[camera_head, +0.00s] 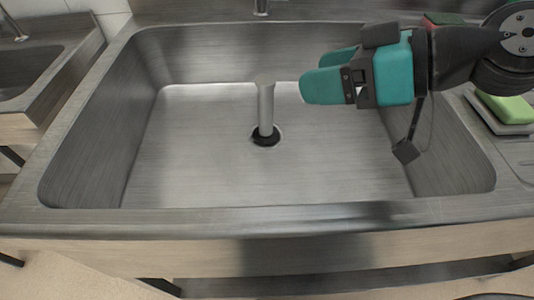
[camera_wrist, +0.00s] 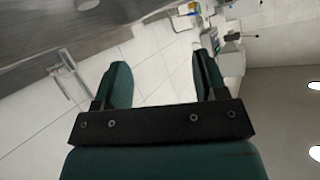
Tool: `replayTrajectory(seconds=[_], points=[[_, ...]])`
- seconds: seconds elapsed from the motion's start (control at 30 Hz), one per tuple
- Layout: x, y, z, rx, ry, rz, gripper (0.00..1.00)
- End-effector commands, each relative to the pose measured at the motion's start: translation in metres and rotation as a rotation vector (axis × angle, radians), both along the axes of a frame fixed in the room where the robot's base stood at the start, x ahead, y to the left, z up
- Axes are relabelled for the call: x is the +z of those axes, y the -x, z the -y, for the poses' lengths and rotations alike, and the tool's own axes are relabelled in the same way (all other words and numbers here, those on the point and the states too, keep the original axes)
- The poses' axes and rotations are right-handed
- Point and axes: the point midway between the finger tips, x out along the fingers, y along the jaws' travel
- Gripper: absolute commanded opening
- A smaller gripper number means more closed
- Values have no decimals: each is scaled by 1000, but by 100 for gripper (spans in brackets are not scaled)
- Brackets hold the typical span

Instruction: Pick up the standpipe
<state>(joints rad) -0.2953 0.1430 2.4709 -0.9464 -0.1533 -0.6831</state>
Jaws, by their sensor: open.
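The standpipe (camera_head: 266,105) is a pale grey upright tube with a wider top. It stands in the dark drain ring (camera_head: 265,136) at the middle of the sink floor. My gripper (camera_head: 318,75) has teal fingers and is over the right part of the sink, pointing left, to the right of the standpipe's top and apart from it. In the wrist view, its two fingers (camera_wrist: 158,80) are spread with nothing between them. The standpipe does not show clearly in the wrist view.
The steel sink basin (camera_head: 180,165) has high walls and a broad front rim (camera_head: 270,216). A green sponge (camera_head: 507,106) lies on a light tray at the right. A tap (camera_head: 261,8) is at the back. Another basin (camera_head: 28,68) is at the left. The basin floor around the standpipe is clear.

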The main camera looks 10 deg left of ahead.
Motion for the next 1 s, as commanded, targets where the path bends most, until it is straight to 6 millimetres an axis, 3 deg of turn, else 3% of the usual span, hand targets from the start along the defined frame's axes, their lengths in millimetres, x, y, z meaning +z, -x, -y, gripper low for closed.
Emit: replayTrajectory(seconds=[0.03, 0.2, 0.4, 0.53, 0.67, 1.0], points=[[-44, -9, -7, -10, -51, 34, 66], [-103, -40, -22, -88, -209, 174, 66], [-150, -71, -23, -210, -307, 286, 66], [-165, -82, -21, -265, -329, 322, 66], [-168, -89, -24, -287, -338, 338, 66], [-164, -117, -71, -290, -339, 340, 66]])
